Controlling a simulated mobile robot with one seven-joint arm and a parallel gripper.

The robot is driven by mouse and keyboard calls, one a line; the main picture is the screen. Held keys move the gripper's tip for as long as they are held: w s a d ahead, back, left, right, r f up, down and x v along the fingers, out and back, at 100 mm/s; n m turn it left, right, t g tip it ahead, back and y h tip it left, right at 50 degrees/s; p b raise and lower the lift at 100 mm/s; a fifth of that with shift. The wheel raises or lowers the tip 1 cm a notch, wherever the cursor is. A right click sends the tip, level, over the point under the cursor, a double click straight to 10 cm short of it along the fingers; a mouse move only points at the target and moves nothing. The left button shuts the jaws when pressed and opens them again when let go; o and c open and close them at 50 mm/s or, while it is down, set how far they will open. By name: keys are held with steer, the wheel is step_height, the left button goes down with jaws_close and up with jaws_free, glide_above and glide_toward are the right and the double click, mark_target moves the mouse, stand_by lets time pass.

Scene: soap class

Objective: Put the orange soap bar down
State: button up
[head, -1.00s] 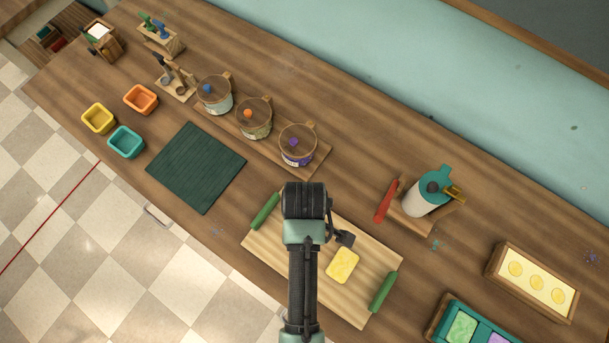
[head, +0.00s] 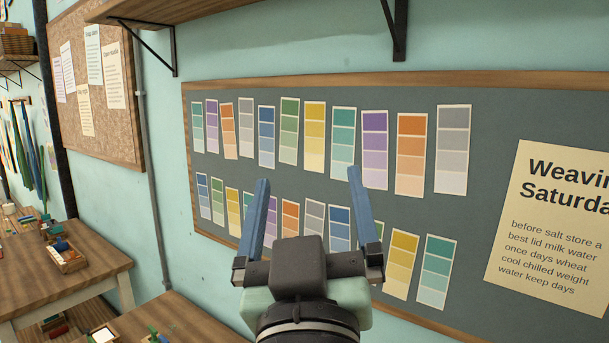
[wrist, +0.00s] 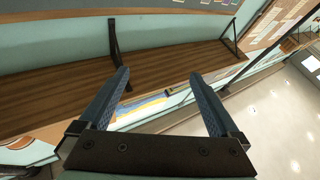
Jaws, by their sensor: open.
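My gripper (head: 308,176) is raised in front of the wall board in the head view, its two blue fingers pointing up and spread wide. It is open, with nothing between the fingers. The wrist view also shows the open, empty gripper (wrist: 158,73). No orange soap bar shows in either view now. Most of the work table is out of the head view; only a far part of its top (head: 180,318) shows at the bottom.
A grey board (head: 225,130) with colour sample strips and a "Weaving Saturday" poster (head: 550,230) covers the wall. A wooden shelf (head: 190,10) on black brackets is above it. A corkboard (head: 115,90) and another table (head: 90,262) are at the left.

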steer(key=s+r+m+t, duration=0.2)
steer(key=s+r+t, duration=0.2)
steer(key=s+r, duration=0.4)
step_height(320, 180, up, 3)
steer(key=shift+s+a+r+t, duration=0.1)
steer(key=shift+s+a+t, duration=0.05)
steer(key=shift+s+t, duration=0.25)
